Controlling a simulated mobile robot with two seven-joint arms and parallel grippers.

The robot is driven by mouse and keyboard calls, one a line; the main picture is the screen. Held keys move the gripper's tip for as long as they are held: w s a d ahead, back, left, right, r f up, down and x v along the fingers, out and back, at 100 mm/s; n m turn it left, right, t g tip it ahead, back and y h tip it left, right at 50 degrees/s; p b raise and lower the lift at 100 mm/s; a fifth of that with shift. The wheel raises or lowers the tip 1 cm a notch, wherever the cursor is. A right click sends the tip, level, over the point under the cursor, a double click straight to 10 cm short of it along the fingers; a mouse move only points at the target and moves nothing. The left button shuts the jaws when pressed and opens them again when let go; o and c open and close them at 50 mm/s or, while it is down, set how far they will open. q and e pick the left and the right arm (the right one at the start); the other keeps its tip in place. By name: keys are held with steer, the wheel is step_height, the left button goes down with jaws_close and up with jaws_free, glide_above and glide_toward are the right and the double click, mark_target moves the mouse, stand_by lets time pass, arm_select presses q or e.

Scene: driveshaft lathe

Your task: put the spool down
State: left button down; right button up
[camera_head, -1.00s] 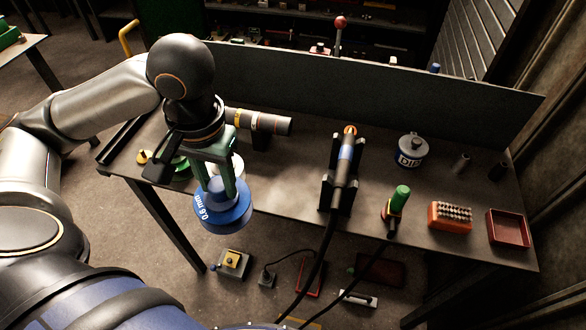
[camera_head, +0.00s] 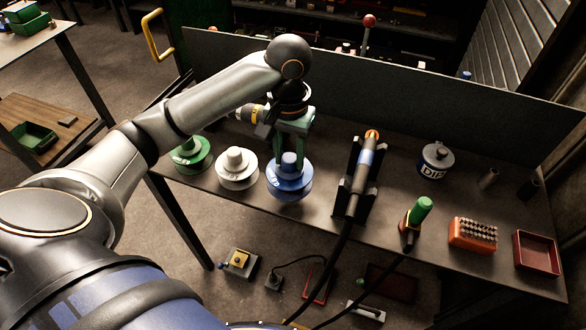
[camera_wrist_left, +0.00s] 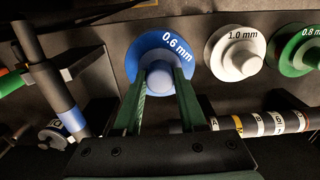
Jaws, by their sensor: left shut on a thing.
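The blue spool (camera_head: 288,187), marked 0.6 mm in the left wrist view (camera_wrist_left: 148,55), is upright at the front part of the workbench (camera_head: 400,238). My left gripper (camera_head: 291,152) points down from above, its green fingers shut on the spool's hub; the fingers (camera_wrist_left: 160,82) flank the hub in the wrist view. I cannot tell whether the spool's underside touches the bench top. A white spool (camera_head: 237,170), marked 1.0 mm in the wrist view, stands just left of it, with a green spool (camera_head: 191,155) farther left. My right gripper is not in view.
A black stand with a torch-like tool (camera_head: 362,175) is close to the right of the blue spool. A banded cylinder (camera_head: 246,114) lies behind the gripper.

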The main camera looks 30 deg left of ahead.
mark_target(293, 166)
arm_select(q)
steer(key=shift+w+f, duration=0.35)
steer(key=shift+f, duration=0.1)
steer(key=f, duration=0.2)
steer(key=f+b, duration=0.1)
steer(key=shift+w+f, duration=0.2)
steer(key=shift+w, duration=0.05)
steer(key=shift+c, duration=2.3)
jaws_free()
step_height(293, 166, up, 12)
steer(key=p, duration=0.4)
